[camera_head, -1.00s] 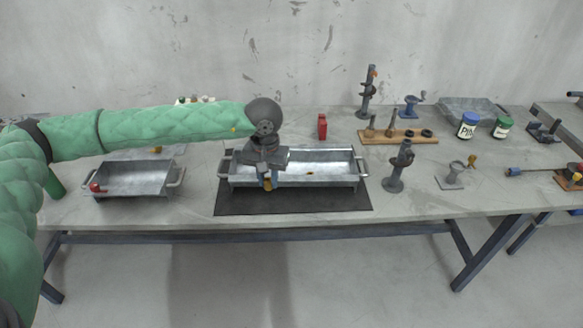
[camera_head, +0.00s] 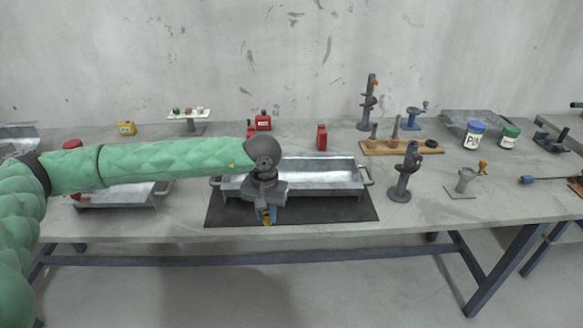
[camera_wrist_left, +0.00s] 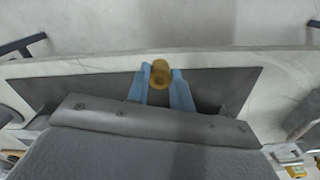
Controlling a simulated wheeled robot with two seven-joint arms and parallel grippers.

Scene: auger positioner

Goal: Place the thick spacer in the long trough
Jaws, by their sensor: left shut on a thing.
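My left gripper (camera_head: 267,213) is shut on a brass-yellow ring-like piece, which I take for the thick spacer (camera_head: 267,220). In the left wrist view the yellow piece (camera_wrist_left: 159,74) sits between the two blue fingers (camera_wrist_left: 159,90). The long trough (camera_head: 330,190) is a shiny metal tray with end handles, on a dark mat (camera_head: 340,212). The gripper and piece appear in front of the trough's near wall, over the mat. The gripper body hides part of the trough's left half. The visible inside of the trough looks empty. My right gripper is not in view.
A shorter metal tray (camera_head: 115,200) stands at left, partly behind my arm. A dark stand (camera_head: 406,175) is close to the trough's right end. A red object (camera_head: 322,137) stands behind the trough. A wooden peg rack (camera_head: 400,149) is at back right.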

